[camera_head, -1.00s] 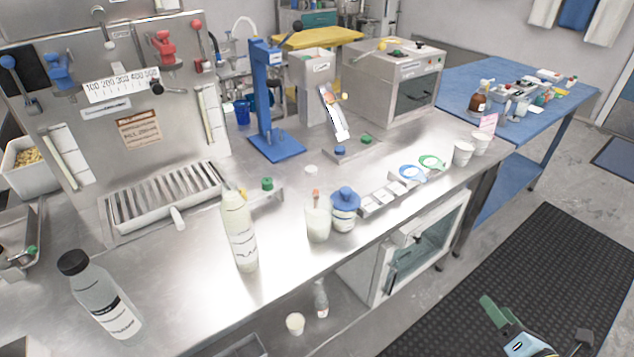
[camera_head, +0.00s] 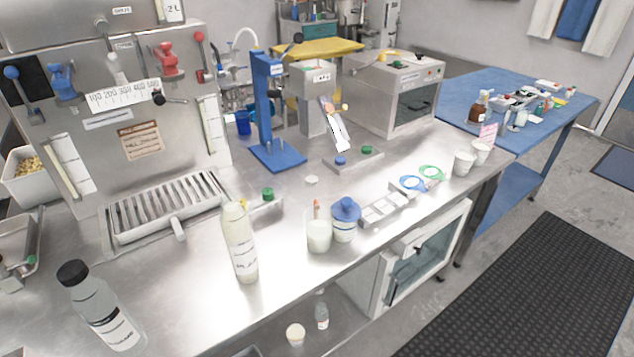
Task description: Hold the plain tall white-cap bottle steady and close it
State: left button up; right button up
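A tall whitish bottle (camera_head: 240,250) stands upright near the front edge of the steel counter, with faint dark print on its side. Its top is pale, and I cannot tell whether a cap is on it. A small flat white round piece (camera_head: 311,180) lies on the counter behind and to the right; it may be a cap. A clear bottle with a black cap (camera_head: 92,305) stands at the front left. Neither of my grippers is in view, and nothing touches the tall bottle.
A white cup (camera_head: 319,236) with a stick and a blue-lidded jar (camera_head: 344,222) stand to the right of the tall bottle. A slatted drip tray (camera_head: 165,210) lies behind it. Bare counter (camera_head: 185,290) separates the two bottles.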

aim_at(235, 220)
jog(key=z, duration=1.6)
jog(key=i, duration=1.2)
jog(key=u, duration=3.2)
